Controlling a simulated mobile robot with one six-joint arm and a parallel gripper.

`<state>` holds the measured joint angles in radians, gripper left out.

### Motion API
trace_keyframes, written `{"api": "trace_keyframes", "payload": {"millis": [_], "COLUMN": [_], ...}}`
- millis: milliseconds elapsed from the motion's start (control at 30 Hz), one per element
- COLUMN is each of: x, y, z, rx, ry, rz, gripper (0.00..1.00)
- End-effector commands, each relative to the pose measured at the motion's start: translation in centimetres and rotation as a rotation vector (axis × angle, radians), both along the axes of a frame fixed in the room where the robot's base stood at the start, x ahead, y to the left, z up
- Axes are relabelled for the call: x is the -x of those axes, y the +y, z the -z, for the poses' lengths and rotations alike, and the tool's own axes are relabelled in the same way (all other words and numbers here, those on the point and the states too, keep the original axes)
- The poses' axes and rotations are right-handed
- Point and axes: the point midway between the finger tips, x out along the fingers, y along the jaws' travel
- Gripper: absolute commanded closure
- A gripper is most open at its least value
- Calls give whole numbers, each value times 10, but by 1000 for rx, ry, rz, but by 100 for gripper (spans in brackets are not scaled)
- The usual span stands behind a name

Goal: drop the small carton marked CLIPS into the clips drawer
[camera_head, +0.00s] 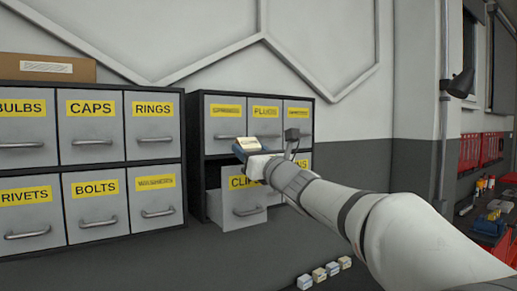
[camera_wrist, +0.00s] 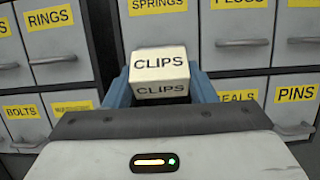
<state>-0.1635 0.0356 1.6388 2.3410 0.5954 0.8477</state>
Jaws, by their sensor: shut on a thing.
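The small cream carton marked CLIPS (camera_wrist: 160,66) is between the blue fingers of my gripper (camera_wrist: 160,88) in the wrist view, its label facing the camera. In the head view the carton (camera_head: 248,143) shows pale at the end of my gripper (camera_head: 247,149), which is shut on it. The clips drawer (camera_head: 240,212) is pulled out of the right cabinet, in its lower row. My gripper is above the drawer in the picture and hides part of its label and opening. The drawer's inside is not visible.
A left cabinet (camera_head: 184,140) holds several shut, labelled drawers. The springs drawer (camera_head: 226,137) and plugs drawer (camera_head: 266,125) are shut above the open one. Several small cartons (camera_head: 319,274) sit low in front. A cardboard box (camera_head: 48,67) is on the left cabinet. A red-drawered bench (camera_head: 490,240) is at right.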

Motion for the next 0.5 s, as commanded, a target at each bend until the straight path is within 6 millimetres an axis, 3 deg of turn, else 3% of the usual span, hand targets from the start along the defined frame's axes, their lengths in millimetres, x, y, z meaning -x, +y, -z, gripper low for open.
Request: {"api": "trace_keyframes", "payload": {"millis": [500], "x": [-41], "y": [28], "z": [6], "rx": [-1], "ry": [-1], "rz": [0], "gripper": [74]}}
